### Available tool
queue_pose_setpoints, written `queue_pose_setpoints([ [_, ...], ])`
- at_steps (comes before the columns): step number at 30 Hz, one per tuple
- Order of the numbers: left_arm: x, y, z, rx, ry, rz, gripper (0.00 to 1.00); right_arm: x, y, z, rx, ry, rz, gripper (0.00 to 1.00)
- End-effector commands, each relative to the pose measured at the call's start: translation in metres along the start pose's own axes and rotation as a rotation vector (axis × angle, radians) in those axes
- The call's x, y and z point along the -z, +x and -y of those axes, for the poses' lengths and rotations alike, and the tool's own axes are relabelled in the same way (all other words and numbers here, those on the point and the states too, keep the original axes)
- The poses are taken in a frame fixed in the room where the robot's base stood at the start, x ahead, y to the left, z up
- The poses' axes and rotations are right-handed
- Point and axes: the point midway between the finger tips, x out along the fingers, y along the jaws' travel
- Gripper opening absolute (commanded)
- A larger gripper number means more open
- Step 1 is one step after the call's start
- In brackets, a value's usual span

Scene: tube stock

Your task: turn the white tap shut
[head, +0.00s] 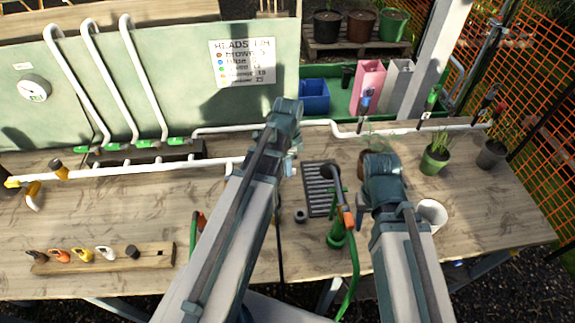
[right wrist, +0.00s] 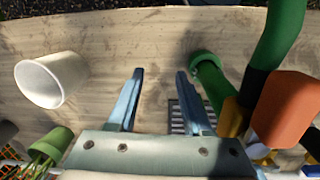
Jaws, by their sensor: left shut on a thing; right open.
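My left gripper (head: 293,148) is at the white pipe (head: 240,128) along the back of the bench. It is shut on what looks like the white tap (head: 298,141); only small whitish bits show, as my wrist covers most of it. How far the tap is turned cannot be made out. My right gripper (right wrist: 160,75) is open and empty over the bench in the right wrist view.
Blue (head: 367,97) and green (head: 433,96) taps stand further right on the pipe. A wooden rack (head: 160,262) holds coloured handles at front left.

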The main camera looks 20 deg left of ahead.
Motion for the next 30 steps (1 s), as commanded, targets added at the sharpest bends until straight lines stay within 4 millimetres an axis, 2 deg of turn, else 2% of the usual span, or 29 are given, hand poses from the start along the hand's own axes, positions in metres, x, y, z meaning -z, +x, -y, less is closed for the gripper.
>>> queue_pose_setpoints([
  [18, -0.0002, 0.0001, -0.0022, -0.001, 0.034, 0.001, 0.0, 0.0, 0.0001, 0.0, 0.0, 0.0, 0.0, 0.5],
  [19, -0.0002, 0.0001, -0.0022, -0.001, 0.033, 0.001, 0.28, 0.0, 0.0001, 0.0, 0.0, 0.0, 0.0, 0.5],
  [23, -0.0002, 0.0001, -0.0021, -0.001, 0.033, 0.001, 0.51, 0.0, 0.0001, 0.0, 0.0, 0.0, 0.0, 0.5],
  [30, -0.0001, 0.0, -0.0018, 0.0, 0.032, 0.0, 0.53, 0.0, 0.0, 0.0, 0.0, 0.0, 0.0, 0.5],
])
